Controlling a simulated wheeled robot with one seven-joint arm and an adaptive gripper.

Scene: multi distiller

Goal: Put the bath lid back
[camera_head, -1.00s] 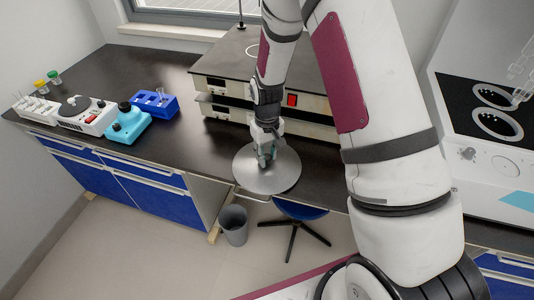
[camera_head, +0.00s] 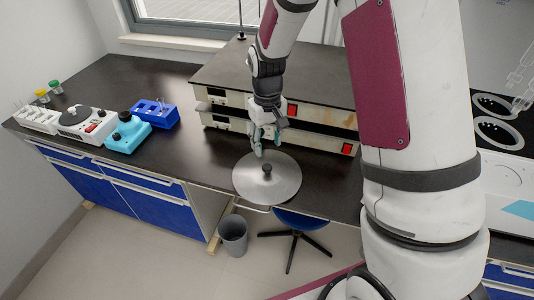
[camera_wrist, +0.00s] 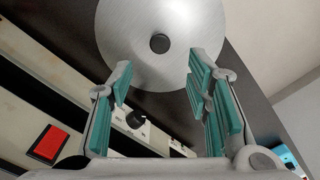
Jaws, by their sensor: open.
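The bath lid (camera_head: 285,187) is a round, shiny metal disc with a dark knob at its centre. It lies by the front edge of the dark bench, and its near rim reaches that edge in the head view. The wrist view shows the lid (camera_wrist: 187,25) at the top with its knob between the fingertip lines but beyond them. My gripper (camera_head: 266,146) is open and empty, pointing down just behind the knob and apart from it. In the wrist view my gripper (camera_wrist: 160,72) has its two teal-padded fingers spread wide. I cannot make out an open bath for certain.
Two stacked instruments with red switches (camera_head: 292,110) stand close behind my gripper. A blue tube rack (camera_head: 155,112), a turquoise device (camera_head: 128,133) and a white device (camera_head: 86,124) stand at left. The bench between them and the lid is clear.

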